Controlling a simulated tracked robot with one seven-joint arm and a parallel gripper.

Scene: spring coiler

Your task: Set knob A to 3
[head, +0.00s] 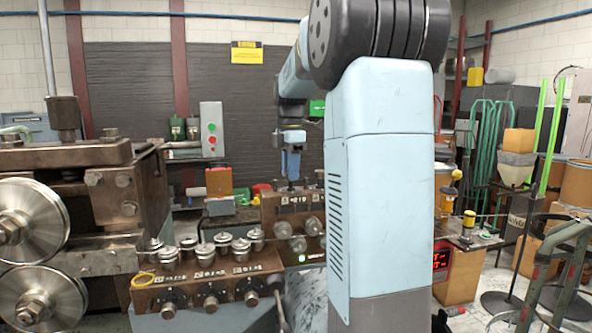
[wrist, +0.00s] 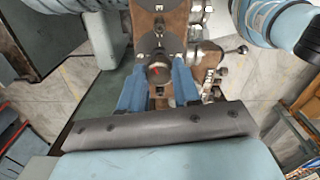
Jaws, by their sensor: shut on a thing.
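The knob sits on a dark round dial plate on a brown panel (wrist: 171,20). I cannot read the knob's letter or its setting. In the head view, my gripper (head: 291,180) points down at the top of a brown control box (head: 272,208) behind my arm. The gripped knob is not clear there.
A nearer brown box (head: 195,284) carries three dark knobs in front and several metal cylinders on top. Large steel rollers (head: 28,225) stand at the left. My arm hides part of the centre. A yellow-topped part (head: 468,219) stands on a bench at the right.

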